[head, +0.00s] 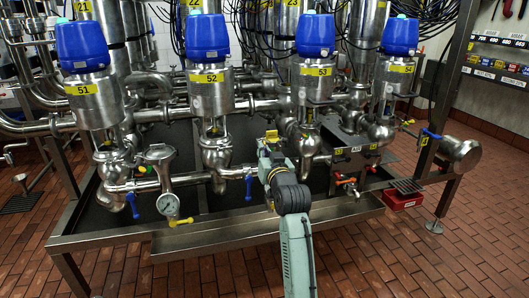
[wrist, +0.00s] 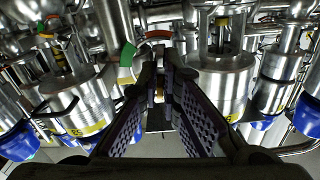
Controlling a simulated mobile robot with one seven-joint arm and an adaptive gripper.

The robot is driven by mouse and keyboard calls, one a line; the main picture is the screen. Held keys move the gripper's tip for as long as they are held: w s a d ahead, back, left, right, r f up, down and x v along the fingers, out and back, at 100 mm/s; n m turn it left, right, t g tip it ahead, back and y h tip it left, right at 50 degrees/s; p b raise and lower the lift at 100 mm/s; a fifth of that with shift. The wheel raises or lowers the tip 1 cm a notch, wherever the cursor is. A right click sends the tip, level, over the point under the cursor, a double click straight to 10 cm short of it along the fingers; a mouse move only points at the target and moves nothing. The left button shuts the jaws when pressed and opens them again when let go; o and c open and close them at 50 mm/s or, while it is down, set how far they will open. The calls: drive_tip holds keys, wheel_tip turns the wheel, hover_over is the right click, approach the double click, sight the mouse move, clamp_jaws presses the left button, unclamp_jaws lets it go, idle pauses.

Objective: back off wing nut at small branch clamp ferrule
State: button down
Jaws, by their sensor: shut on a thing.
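In the wrist view my gripper (wrist: 164,88) reaches away from the camera, its two dark fingers converging at the tips. It is shut on a small brass-coloured piece (wrist: 159,95), which looks to be the wing nut; the fingers hide most of it. The small branch clamp ferrule cannot be made out clearly. In the head view my arm covers the gripper's fingers and the held piece, in front of the pipework between valves 52 (head: 208,82) and 53 (head: 317,75).
A round gauge (head: 168,205) with a yellow handle sits front left. A blue lever (head: 249,186) hangs just left of my arm. Small coloured valves (head: 347,183) and a red bin (head: 402,200) are to the right. The steel frame's front rail (head: 215,238) crosses below; open tiled floor lies in front.

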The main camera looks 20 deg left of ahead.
drive_tip(key=c, duration=1.8)
unclamp_jaws()
drive_tip(key=v, duration=1.2)
drive_tip(key=shift+a, duration=0.1)
